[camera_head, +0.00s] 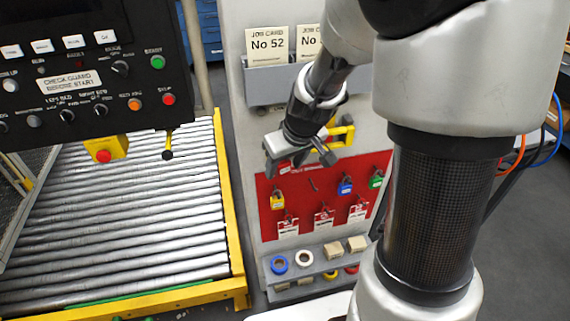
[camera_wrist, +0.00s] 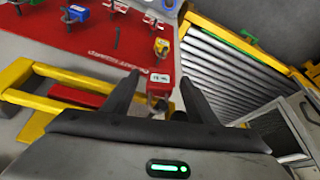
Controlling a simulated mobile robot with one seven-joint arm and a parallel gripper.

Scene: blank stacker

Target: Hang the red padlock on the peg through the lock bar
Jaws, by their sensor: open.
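The red padlock (camera_wrist: 158,87), with a white label, shows between my gripper's fingers (camera_wrist: 158,80) in the wrist view; its lower part is partly hidden. In the head view the red padlock (camera_head: 285,167) is at the left finger, above the red board. My gripper (camera_head: 298,159) is open, with a finger to each side of the padlock; I cannot tell whether either touches it. A yellow bracket (camera_head: 343,131) stands behind my gripper, and in the wrist view a yellow frame (camera_wrist: 22,103) with a red bar lies at left. I cannot make out the peg through the lock bar.
The red board (camera_head: 296,190) carries yellow (camera_head: 277,200), blue (camera_head: 345,185) and green (camera_head: 376,178) padlocks and several tags. A shelf below holds tape rolls (camera_head: 279,265) and blocks. A roller conveyor (camera_head: 130,215) and hanging control panel (camera_head: 90,70) are at left.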

